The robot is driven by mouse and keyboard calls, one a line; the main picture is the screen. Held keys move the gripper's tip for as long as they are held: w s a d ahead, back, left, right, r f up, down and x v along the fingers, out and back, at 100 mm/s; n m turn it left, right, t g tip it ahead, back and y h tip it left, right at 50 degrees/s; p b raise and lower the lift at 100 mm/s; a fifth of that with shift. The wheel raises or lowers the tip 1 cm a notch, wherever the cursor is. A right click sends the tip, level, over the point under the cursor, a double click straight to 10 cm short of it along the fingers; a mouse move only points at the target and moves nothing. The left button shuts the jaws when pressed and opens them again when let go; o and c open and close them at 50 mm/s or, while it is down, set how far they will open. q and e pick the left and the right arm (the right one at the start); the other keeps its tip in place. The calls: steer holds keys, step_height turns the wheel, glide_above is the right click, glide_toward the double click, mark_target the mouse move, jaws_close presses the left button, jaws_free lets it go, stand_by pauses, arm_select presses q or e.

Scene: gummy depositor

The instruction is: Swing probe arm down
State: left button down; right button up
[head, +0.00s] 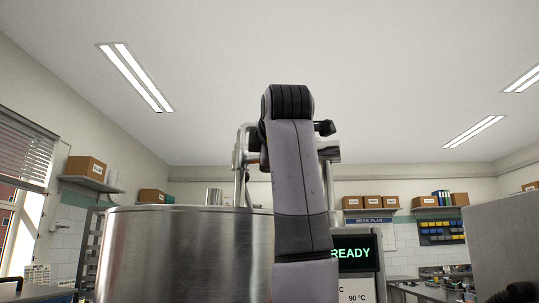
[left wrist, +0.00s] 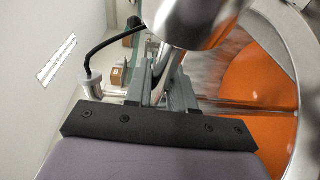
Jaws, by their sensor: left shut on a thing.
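The steel probe arm shows partly in the head view (head: 241,160), behind my left arm and above the kettle rim. In the left wrist view my left gripper (left wrist: 156,78) is shut on a slim steel part of the probe arm (left wrist: 158,88). A thick polished steel cylinder (left wrist: 190,18) is close above the fingers, and a black cable (left wrist: 105,45) loops down on the left. The steel kettle (head: 185,255) stands left of my arm; the left wrist view shows orange mass (left wrist: 258,75) inside it. My left gripper is hidden in the head view. My right gripper is not in view.
A display reading READY (head: 352,252) stands right of my left arm, partly covered by it. A grey metal panel (head: 510,245) fills the right edge. Shelves with cardboard boxes (head: 370,202) line the back wall. The space above the kettle's left side looks clear.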

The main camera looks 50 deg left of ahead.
arm_select(q)
steer(key=shift+f, duration=0.2)
steer(key=c, duration=1.1)
jaws_free()
steer(key=shift+o, duration=0.2)
steer(key=b+v, duration=0.1)
steer(key=v, duration=0.6)
steer(key=shift+d, duration=0.1)
